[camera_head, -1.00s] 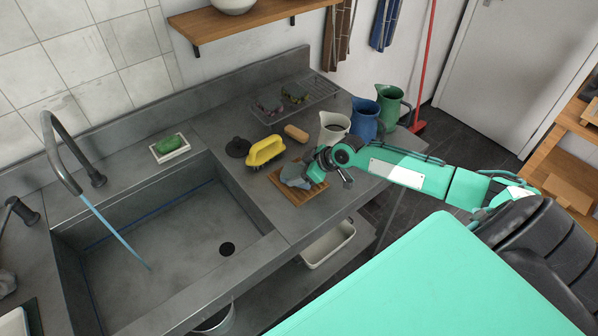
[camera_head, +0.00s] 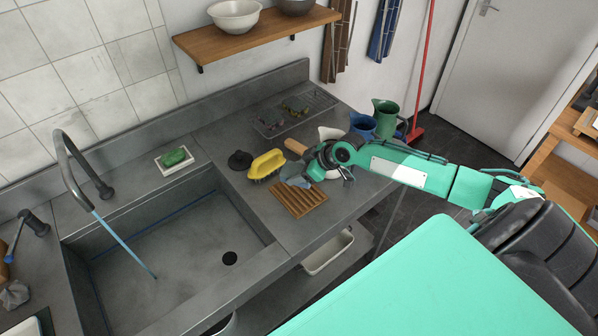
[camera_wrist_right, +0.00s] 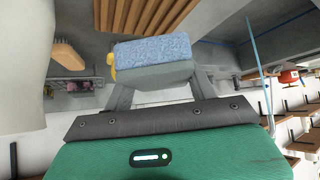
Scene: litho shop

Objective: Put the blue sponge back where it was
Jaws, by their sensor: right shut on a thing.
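The blue sponge (camera_head: 292,172) is held in my right gripper (camera_head: 306,168), above the counter near the back edge of the slatted wooden rack (camera_head: 299,199). In the right wrist view the sponge (camera_wrist_right: 152,48) shows blue on top and greyer below, clamped between the two fingers (camera_wrist_right: 150,90). The slats of the rack (camera_wrist_right: 150,14) show beyond it. The rack's visible top is bare in the head view. The gripper partly hides the sponge. My left gripper is not in view.
A yellow brush (camera_head: 266,164), a black round stopper (camera_head: 240,160) and a wooden-handled brush (camera_head: 295,147) lie close by. White (camera_head: 330,134), blue (camera_head: 362,125) and green (camera_head: 385,112) jugs stand behind the arm. The sink (camera_head: 180,250) is left, with a green soap (camera_head: 175,157) beyond.

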